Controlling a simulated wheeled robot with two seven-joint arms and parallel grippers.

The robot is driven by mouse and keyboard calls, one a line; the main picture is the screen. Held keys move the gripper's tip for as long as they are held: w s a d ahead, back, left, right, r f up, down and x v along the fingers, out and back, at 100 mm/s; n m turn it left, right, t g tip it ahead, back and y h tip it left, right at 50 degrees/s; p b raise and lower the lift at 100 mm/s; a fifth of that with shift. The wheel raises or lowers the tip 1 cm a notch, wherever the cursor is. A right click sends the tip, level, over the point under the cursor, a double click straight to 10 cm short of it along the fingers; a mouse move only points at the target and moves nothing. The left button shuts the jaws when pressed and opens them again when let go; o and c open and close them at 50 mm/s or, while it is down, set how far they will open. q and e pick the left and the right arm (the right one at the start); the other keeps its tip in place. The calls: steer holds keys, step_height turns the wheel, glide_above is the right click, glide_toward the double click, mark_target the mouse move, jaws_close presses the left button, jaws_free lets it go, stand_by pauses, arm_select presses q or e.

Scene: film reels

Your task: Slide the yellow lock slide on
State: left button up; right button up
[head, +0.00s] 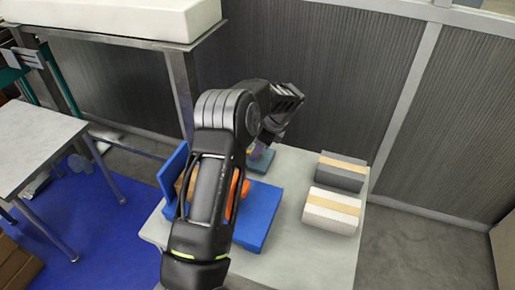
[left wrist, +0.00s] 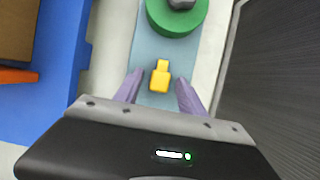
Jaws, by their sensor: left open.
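The yellow lock slide (left wrist: 160,78) lies on a grey-blue base plate (left wrist: 150,48) in the left wrist view. My left gripper (left wrist: 160,92) is open, with one purple finger on each side of the slide and a small gap visible on both sides. A green reel (left wrist: 177,20) with a dark grey piece (left wrist: 182,3) at its centre sits on the plate beyond the slide, apart from it. In the head view my left arm hides most of the plate (head: 262,160), the slide and the reel. My right gripper is not in view.
A blue tray (head: 262,215) with orange and brown items stands beside the plate on the light table (head: 290,240). A dark box (head: 341,172) and a white box (head: 332,210), each with a tan band, stand at the right. A ribbed wall (head: 300,60) rises behind.

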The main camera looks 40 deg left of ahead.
arm_select(q)
jaws_close()
stand_by(0.4)
steer(key=shift+a, duration=0.1)
stand_by(0.8)
